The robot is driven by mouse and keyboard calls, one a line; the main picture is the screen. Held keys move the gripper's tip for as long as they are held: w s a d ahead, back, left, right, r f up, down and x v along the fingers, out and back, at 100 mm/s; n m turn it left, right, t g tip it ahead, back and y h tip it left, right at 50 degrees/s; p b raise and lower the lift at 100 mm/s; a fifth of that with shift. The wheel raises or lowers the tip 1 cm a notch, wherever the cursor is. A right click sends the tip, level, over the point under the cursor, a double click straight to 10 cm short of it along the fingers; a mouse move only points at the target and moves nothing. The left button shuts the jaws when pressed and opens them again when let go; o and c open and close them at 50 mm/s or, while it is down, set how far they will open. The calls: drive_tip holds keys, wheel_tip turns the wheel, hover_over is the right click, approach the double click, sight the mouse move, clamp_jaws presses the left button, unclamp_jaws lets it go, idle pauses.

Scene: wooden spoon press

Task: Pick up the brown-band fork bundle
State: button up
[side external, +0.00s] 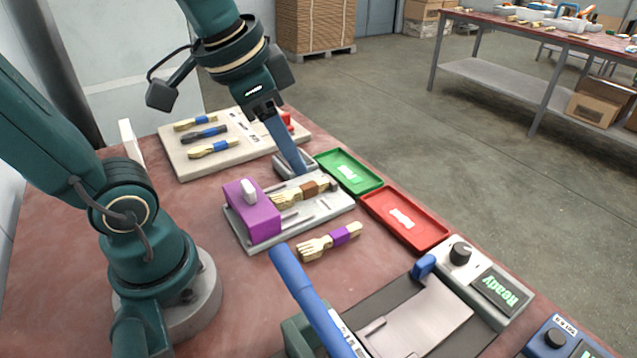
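The brown-band fork bundle (311,188) lies flat on a grey fixture plate (329,208), its fork heads toward the purple block (253,212) at the plate's left end. My gripper (299,168) points down, with its blue-grey finger end just behind and above the bundle in the picture. I see no clear grip on the bundle. The fingers overlap from this side, so I cannot tell whether they are open or shut, or whether they touch the bundle.
A purple-band fork bundle (342,236) lies on the table in front of the plate. A pale board (190,166) behind holds several bundles. Green (371,186) and red (432,243) trays stand at right. A blue lever (309,296) rises in the foreground.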

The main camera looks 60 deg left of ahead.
drive_tip(key=w+a+f+g, duration=0.1)
drive_tip(key=w+a+g, duration=0.1)
drive_tip(key=w+a, duration=0.25)
drive_tip(key=n+g+h, duration=0.1)
drive_tip(key=g, duration=0.3)
hover_over(301, 188)
drive_tip(key=w, duration=0.1)
drive_tip(key=f, duration=1)
drive_tip(key=shift+a+f, duration=0.1)
drive_tip(key=shift+a, duration=0.25)
drive_tip(key=shift+s+f, duration=0.2)
drive_tip(key=shift+f, duration=0.5)
drive_tip(key=shift+s+d+f, duration=0.1)
drive_tip(key=shift+s+f, duration=0.05)
drive_tip(key=shift+f, duration=0.85)
drive_tip(key=shift+s+d+f, duration=0.1)
drive_tip(key=shift+f, duration=0.9)
drive_tip(key=shift+c, duration=0.3)
clamp_jaws()
